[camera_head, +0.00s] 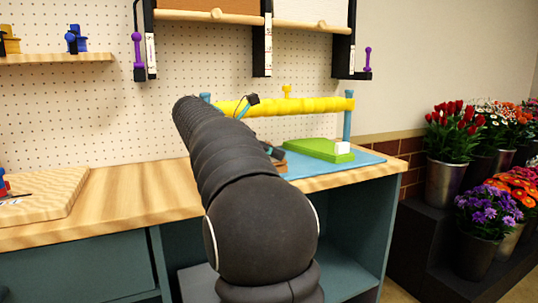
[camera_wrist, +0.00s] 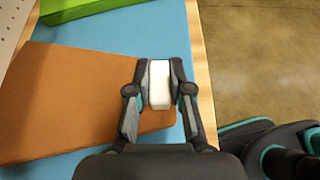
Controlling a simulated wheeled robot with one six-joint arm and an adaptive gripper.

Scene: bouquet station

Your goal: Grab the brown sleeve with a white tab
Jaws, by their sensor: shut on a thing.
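The brown sleeve (camera_wrist: 78,100) lies flat on the blue mat in the wrist view. Its white tab (camera_wrist: 159,84) is at its right end, between the fingers of my gripper (camera_wrist: 160,80). My gripper is shut on the tab, with one finger against each side. In the head view my arm hides most of the sleeve, and only a small brown edge (camera_head: 282,167) shows beside it.
A green sleeve (camera_head: 318,150) with a white tab (camera_head: 342,147) lies behind on the blue mat (camera_head: 335,168). A yellow roll (camera_head: 310,106) on blue posts stands at the back. The table's right edge is close; flower buckets (camera_head: 445,182) stand beyond.

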